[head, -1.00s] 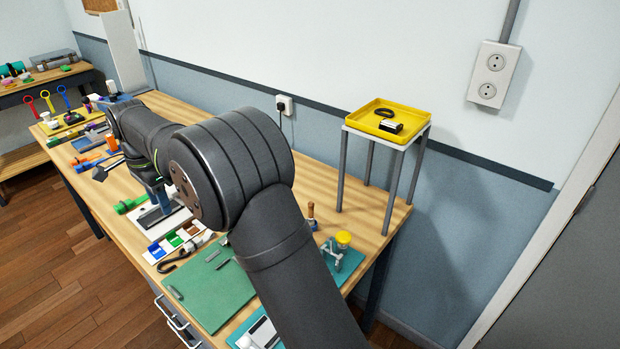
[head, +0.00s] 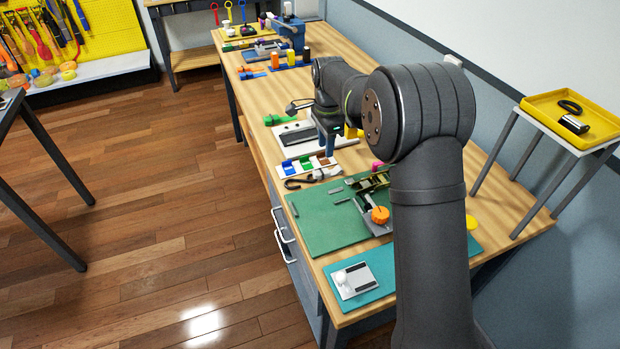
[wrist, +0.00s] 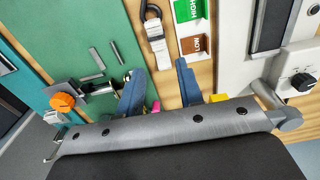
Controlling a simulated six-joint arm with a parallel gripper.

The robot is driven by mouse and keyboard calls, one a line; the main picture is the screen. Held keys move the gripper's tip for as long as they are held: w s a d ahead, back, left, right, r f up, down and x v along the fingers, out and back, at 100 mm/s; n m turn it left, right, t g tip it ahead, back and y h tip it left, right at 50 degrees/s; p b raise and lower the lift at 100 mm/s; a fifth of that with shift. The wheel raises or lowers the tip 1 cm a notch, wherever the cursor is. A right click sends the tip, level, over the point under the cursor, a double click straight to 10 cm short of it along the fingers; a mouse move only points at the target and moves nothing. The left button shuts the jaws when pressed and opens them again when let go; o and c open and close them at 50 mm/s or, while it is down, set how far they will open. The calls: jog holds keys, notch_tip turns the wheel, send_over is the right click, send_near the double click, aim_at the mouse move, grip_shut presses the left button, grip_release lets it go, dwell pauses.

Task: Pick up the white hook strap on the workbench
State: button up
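The white hook strap (wrist: 158,40) lies on the wooden bench strip in the wrist view, with its dark hook (wrist: 150,11) at the far end. In the head view its dark hook end (head: 293,184) shows beside the colour labels. My gripper (wrist: 158,70) is open and empty. Its two blue fingers straddle the line of the strap in the wrist view, with the strap's near end just beyond the fingertips. In the head view my gripper (head: 327,145) hangs above the bench behind the strap; the exact height is unclear.
A green mat (head: 322,221) with a ratchet and orange knob (head: 380,215) lies in front. Colour label cards (head: 306,166) and a white panel (head: 293,137) are close by. A yellow tray (head: 547,103) on a stand holds a black hooked item.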

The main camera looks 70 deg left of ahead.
aim_at(325, 170)
notch_tip(325, 170, down, 9)
jog(key=shift+s+d+r, duration=0.1)
jog(key=shift+d, duration=0.05)
grip_shut()
dwell(0.4)
